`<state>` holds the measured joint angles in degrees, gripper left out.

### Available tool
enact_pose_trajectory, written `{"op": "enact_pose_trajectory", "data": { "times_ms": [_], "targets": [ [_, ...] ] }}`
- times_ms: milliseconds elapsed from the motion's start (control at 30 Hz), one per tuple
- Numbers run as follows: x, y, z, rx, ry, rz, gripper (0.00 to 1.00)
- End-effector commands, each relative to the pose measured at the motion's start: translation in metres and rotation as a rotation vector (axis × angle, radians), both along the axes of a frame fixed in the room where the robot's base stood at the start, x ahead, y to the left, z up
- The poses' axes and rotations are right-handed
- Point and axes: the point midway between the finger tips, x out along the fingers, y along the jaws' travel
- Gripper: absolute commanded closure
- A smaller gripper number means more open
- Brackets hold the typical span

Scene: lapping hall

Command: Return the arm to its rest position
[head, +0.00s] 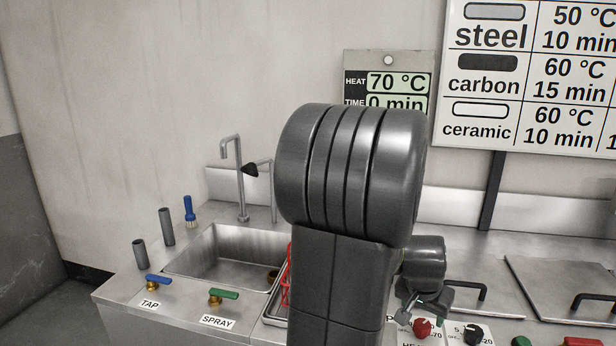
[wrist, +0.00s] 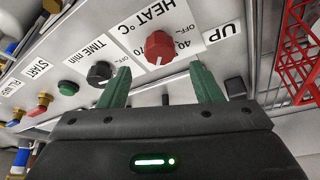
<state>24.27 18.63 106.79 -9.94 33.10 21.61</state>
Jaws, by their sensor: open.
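My gripper (wrist: 160,88) shows in the wrist view with its two green fingers spread apart and nothing between them. Past the fingertips is the control panel, with a red heat knob (wrist: 158,47) and a black time knob (wrist: 100,73). I cannot tell whether the fingers touch the panel. In the head view my dark arm stands upright in the middle, and part of my wrist shows low to its right. The red heat knob (head: 422,328) is just right of my arm. The fingertips are not clearly visible there.
A steel sink (head: 228,255) with a tap lies left of my arm. A red rack (wrist: 298,45) is at the right of the wrist view. Lidded tanks (head: 560,285) lie to the right. A display (head: 398,84) on the wall reads 70 °C and 0 min.

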Motion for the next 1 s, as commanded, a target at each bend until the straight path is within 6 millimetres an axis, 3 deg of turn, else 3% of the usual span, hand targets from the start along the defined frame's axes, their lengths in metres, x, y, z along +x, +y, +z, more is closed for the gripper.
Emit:
{"op": "enact_pose_trajectory", "data": {
  "times_ms": [200, 400, 833, 1000],
  "targets": [
    [-0.008, 0.007, 0.028, -0.001, -0.003, 0.001, 0.41],
    [-0.012, 0.01, 0.038, -0.001, -0.001, 0.001, 0.41],
    [-0.013, 0.011, 0.037, 0.001, 0.001, 0.004, 0.41],
    [-0.014, 0.023, 0.03, 0.014, 0.013, 0.03, 0.41]
  ]
}}
